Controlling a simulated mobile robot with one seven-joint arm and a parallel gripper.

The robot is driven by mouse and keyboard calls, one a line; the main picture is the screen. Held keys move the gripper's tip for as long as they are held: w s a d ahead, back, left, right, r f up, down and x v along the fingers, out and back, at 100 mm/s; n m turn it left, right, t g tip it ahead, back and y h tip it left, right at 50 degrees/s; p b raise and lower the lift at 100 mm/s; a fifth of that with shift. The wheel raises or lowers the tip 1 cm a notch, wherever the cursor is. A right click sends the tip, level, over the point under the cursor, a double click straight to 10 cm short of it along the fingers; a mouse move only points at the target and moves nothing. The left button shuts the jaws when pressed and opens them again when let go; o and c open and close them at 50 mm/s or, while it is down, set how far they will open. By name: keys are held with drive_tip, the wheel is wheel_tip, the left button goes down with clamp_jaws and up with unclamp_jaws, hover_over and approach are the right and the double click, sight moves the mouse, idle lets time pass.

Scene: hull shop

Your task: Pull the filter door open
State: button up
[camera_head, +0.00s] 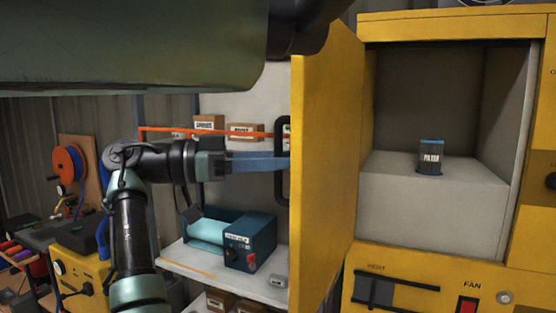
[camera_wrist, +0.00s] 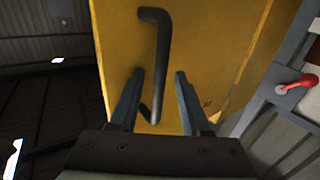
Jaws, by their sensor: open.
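The yellow filter door (camera_head: 325,150) stands swung wide open, its free edge toward me and to the left of the cabinet opening. Its dark bar handle (camera_head: 283,133) is on the left-hand face. My gripper (camera_head: 283,162) reaches this handle from the left with blue fingers. In the wrist view, the door (camera_wrist: 220,45) fills the middle, and the handle (camera_wrist: 161,50) runs down between the two open fingers of my gripper (camera_wrist: 160,74). I see gaps beside the bar, so the fingers are around it without clamping it. The fingertips are partly hidden in the head view.
Inside the open cabinet, a dark filter canister (camera_head: 431,157) with blue ends stands on a grey block (camera_head: 400,205). A teal machine (camera_head: 249,241) sits on a white shelf (camera_head: 200,264) behind my arm. A lower yellow panel (camera_head: 390,289) has a fan switch.

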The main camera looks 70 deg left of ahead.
drive_tip(key=b+v, duration=0.4)
drive_tip(key=v, duration=0.9)
idle(0.4)
